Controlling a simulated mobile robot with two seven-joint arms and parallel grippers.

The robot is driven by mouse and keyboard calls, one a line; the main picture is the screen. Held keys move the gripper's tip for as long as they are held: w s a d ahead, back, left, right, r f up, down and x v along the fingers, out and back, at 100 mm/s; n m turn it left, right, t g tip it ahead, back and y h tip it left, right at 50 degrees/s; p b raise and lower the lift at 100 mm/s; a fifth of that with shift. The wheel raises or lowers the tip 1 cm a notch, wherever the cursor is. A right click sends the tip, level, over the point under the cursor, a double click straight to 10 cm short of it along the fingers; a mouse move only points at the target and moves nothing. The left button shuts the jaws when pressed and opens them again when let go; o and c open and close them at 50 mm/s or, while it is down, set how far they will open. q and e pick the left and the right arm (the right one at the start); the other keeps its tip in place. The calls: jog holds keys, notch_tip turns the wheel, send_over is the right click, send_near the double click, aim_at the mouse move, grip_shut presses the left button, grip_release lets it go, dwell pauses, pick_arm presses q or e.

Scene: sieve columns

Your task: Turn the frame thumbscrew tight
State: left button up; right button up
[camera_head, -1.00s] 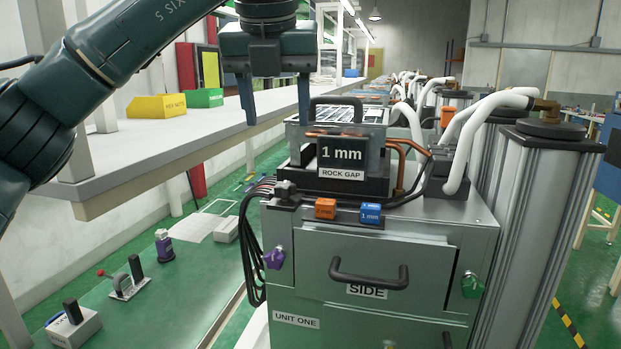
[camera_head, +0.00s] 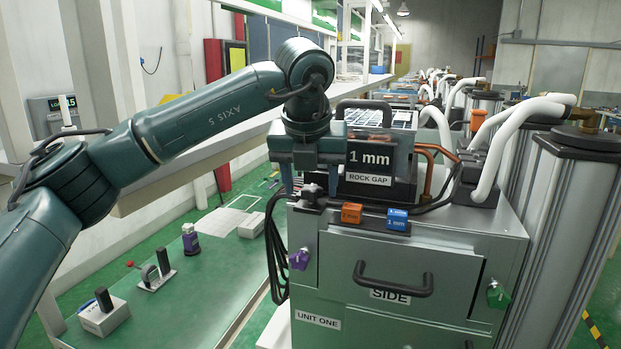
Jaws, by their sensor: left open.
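My left gripper (camera_head: 310,186) comes in from the left and points down at the front left corner of the grey unit's top. Its two fingers are apart, one on each side of a small dark knob with a light top (camera_head: 313,194), which looks like the frame thumbscrew. I cannot tell whether the fingers touch it. The sieve frame (camera_head: 380,118), with a black handle and a "1 mm ROCK GAP" sign (camera_head: 369,160), sits on top just behind; the gripper hides its left side. My right gripper is not in view.
Orange (camera_head: 351,213) and blue (camera_head: 397,220) tags sit on the top's front edge. A purple knob (camera_head: 300,259) and a green knob (camera_head: 497,294) flank the drawer handle (camera_head: 393,280). Black cables (camera_head: 277,250) hang at the left. White hoses (camera_head: 515,140) rise at the right.

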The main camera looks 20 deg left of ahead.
pick_arm(q)
jog(key=shift+c, duration=0.4)
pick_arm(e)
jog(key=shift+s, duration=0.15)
pick_arm(q)
jog(key=c, duration=0.9)
jog(key=shift+a+m+b, duration=0.1)
jog(key=shift+m+b, duration=0.2)
jog(key=shift+m, duration=0.4)
jog(key=shift+h, duration=0.3)
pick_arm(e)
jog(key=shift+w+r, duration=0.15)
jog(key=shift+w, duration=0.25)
pick_arm(q)
jog(key=o, duration=0.9)
jog(key=shift+o, duration=0.4)
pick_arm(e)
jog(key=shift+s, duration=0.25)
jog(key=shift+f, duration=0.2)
